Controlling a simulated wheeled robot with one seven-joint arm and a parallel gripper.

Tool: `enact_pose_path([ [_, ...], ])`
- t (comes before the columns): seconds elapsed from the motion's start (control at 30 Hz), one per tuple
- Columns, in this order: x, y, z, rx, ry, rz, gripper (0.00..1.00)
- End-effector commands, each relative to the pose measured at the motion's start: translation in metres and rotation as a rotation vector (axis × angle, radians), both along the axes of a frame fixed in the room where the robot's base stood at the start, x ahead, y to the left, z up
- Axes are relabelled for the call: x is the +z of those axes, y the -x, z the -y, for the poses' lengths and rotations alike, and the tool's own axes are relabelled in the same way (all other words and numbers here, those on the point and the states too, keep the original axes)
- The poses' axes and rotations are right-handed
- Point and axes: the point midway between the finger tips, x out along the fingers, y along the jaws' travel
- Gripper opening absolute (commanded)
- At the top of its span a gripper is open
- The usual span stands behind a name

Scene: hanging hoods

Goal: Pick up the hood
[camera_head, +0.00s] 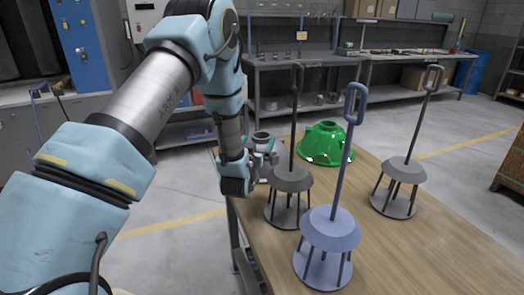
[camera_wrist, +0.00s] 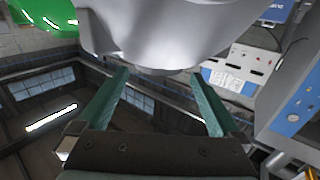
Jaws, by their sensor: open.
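A green dome-shaped hood (camera_head: 327,142) sits on the far part of the wooden table. It also shows at the top left of the wrist view (camera_wrist: 44,16). A smooth grey rounded body, which looks like a grey hood (camera_wrist: 165,30), fills the top middle of the wrist view. In the head view its top (camera_head: 262,136) shows beside my wrist, with the rest largely hidden. My gripper (camera_wrist: 157,74) is open, its two green fingers apart and pointing at the grey body. The fingertips are very close to its edge; I cannot tell if they touch. The gripper (camera_head: 262,168) is at the table's left edge.
Three legged stands with tall looped rods are on the table: a grey one (camera_head: 292,180) close right of my gripper, a blue-grey one (camera_head: 331,232) in front, and another grey one (camera_head: 402,172) at right. The table's front right (camera_head: 415,250) is bare. Workbenches stand behind.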

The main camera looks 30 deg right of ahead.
Motion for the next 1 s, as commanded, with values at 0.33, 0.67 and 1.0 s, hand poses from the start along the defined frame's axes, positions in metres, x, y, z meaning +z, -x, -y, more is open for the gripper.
enact_pose_path([
  [0.33,-0.003,-0.028,0.027,0.0,0.0,0.0,1.0],
  [0.67,-0.007,-0.04,0.037,0.0,-0.001,-0.002,1.0],
  [1.0,-0.006,-0.04,0.037,0.0,-0.001,-0.001,0.71],
])
